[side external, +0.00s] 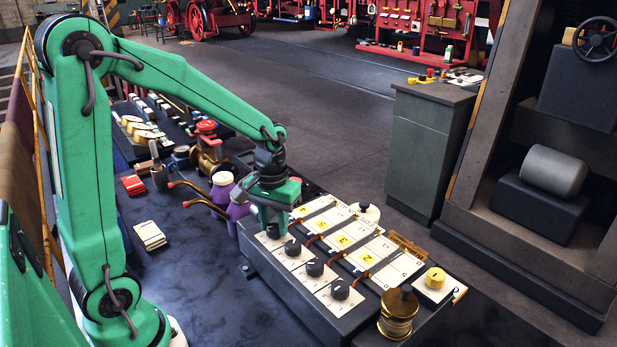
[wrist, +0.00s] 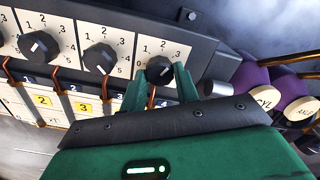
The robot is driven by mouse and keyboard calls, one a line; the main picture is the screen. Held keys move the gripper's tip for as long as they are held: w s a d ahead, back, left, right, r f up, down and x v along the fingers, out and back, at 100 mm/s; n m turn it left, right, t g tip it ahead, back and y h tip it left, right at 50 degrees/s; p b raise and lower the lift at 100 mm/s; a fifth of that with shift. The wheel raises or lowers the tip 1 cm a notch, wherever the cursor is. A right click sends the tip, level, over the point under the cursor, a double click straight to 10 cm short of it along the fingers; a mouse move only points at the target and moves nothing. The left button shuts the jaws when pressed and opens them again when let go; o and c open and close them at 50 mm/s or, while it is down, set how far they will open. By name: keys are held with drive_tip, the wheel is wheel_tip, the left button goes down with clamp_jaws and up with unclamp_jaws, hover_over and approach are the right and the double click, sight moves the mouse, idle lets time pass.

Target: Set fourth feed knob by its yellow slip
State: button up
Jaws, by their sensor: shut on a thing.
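A grey feed panel (side external: 310,300) carries a row of black knobs on white dial plates numbered 0 to 5. In the wrist view the end knob (wrist: 159,69), beside a slot marked 4, sits between the two green fingers of my gripper (wrist: 160,77), which is shut on it. The knob's pointer setting is too small to read. In the side view my gripper (side external: 272,228) reaches down over the panel's far-left end and hides this knob. Yellow slips marked 2 (wrist: 43,101) and 3 (wrist: 84,107) lie on cards beside the knobs. My gripper body covers the card by the held knob.
The other knobs (side external: 314,267) stand close along the row. Copper pipes run between knobs and cards. Purple bottles (side external: 238,206) stand just past the panel's left end. A brass spool (side external: 397,312) and a yellow-topped knob (side external: 435,279) are at the near right. A grey cabinet (side external: 428,150) stands behind.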

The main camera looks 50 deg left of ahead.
sight(275, 226)
drive_tip(key=m, duration=0.6)
drive_tip(key=shift+m, duration=0.3)
drive_tip(key=m, duration=0.6)
drive_tip(key=shift+d, duration=0.15)
drive_tip(key=shift+m, duration=0.3)
drive_tip(key=o, duration=1)
drive_tip(key=shift+c, duration=0.2)
drive_tip(key=shift+r, duration=3.95)
